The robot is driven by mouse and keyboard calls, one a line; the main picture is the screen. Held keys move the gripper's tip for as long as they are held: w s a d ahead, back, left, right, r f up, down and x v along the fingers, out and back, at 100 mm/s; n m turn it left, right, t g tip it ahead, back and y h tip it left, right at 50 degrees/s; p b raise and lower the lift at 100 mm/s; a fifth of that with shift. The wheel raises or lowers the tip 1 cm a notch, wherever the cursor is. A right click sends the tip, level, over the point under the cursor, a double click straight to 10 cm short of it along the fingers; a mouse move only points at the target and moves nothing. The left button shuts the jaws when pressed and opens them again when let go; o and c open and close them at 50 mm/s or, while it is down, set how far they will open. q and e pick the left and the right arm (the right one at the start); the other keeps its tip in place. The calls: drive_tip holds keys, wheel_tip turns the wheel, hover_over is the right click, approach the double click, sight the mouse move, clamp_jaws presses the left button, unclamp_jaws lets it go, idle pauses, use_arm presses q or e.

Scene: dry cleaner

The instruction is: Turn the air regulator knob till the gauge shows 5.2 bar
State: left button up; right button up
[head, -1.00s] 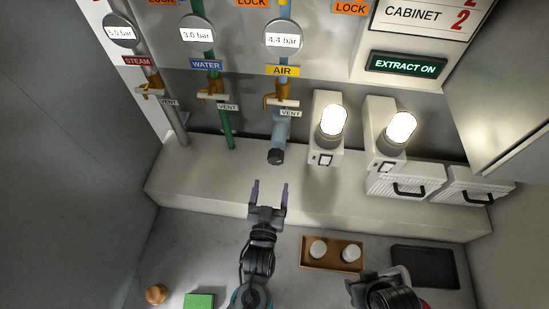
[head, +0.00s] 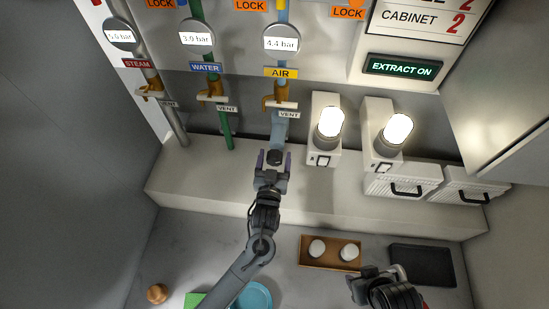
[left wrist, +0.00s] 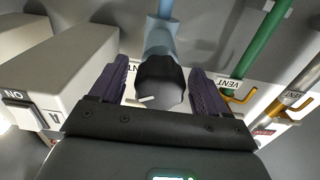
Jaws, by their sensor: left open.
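The air regulator knob (head: 274,157) is a dark knob at the lower end of the blue air pipe. In the left wrist view the black knob (left wrist: 161,80) has a small white pointer mark. The air gauge (head: 282,39) reads 4.4 bar above the yellow AIR label. My left gripper (head: 273,160) is open, with its purple fingers on either side of the knob. In the left wrist view the fingers (left wrist: 157,88) flank the knob with gaps showing, so they look apart from it. My right gripper (head: 375,280) is low at the right; its fingertips are not clear.
Two lit lamp units (head: 324,130) stand right of the air pipe. The green water pipe (head: 226,128) and steam pipe are to the left. A brown tray (head: 308,262) with two white pieces, a black tray (head: 424,266) and a blue dish (head: 262,294) lie on the lower counter.

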use_arm(q)
drive_tip(key=c, duration=1)
drive_tip(key=shift+m, duration=0.4)
drive_tip(key=m+p, duration=0.2)
drive_tip(key=shift+r+m, duration=0.1)
drive_tip(key=shift+m, duration=0.2)
drive_tip(key=m+p, duration=0.1)
drive_tip(key=m, duration=0.2)
drive_tip(key=shift+a+m, duration=0.1)
drive_tip(key=shift+m, duration=0.3)
drive_tip(key=m+p, duration=0.2)
drive_tip(key=m, duration=0.3)
drive_tip(key=shift+m+p, duration=0.5)
drive_tip(key=shift+m, duration=0.4)
drive_tip(key=shift+c, duration=0.2)
